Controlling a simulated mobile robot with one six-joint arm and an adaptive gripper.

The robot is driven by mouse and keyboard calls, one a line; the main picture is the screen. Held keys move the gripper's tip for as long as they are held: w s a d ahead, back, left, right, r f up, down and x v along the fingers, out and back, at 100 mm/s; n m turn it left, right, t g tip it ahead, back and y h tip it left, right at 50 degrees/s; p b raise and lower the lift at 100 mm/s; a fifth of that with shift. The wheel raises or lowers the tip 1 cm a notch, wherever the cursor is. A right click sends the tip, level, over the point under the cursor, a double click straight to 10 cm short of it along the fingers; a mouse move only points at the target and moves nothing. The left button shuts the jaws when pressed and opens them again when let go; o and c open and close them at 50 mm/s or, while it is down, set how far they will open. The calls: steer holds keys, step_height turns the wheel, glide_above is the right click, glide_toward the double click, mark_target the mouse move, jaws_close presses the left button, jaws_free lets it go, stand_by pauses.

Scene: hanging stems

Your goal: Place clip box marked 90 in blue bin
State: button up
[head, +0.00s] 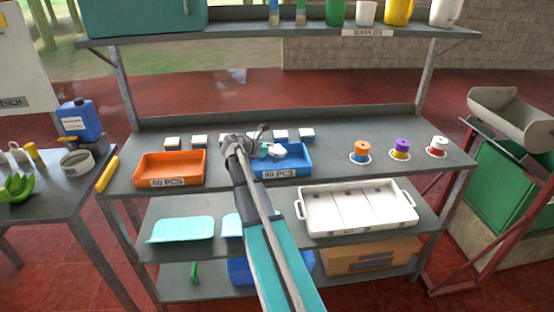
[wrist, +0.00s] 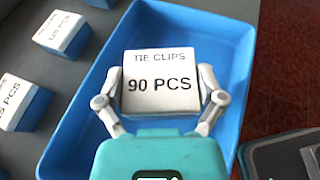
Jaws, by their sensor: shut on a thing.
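The clip box (wrist: 160,84) has a white top that reads "TIE CLIPS 90 PCS". My gripper (wrist: 160,95) is shut on it, one finger against each side, in the wrist view. The box is over the inside of the blue bin (wrist: 227,30); I cannot tell whether it touches the floor of the bin. In the head view the blue bin (head: 294,174) is labelled "90 PCS" and stands on the worktop. My gripper (head: 270,150) is at the bin's left part there, and my arm hides some of that side.
An orange bin (head: 171,168) labelled "60 PCS" stands to the left. Several other boxes line the back of the worktop, such as one box (head: 307,135) behind the blue bin. Spools (head: 400,150) stand at the right. A white tray (head: 357,225) is on the shelf below.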

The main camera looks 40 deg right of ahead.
steer(key=shift+f+b, duration=1.2)
steer(key=shift+f, duration=0.3)
steer(key=shift+f, duration=0.2)
steer(key=o, duration=0.8)
steer(key=shift+o, duration=0.2)
steer(key=shift+r, duration=0.25)
steer(key=shift+a+r, duration=0.15)
steer(key=shift+a, duration=0.15)
steer(key=p+v, duration=0.4)
steer(key=v, duration=0.7)
steer(key=shift+a+p, duration=0.15)
steer(key=shift+p, duration=0.2)
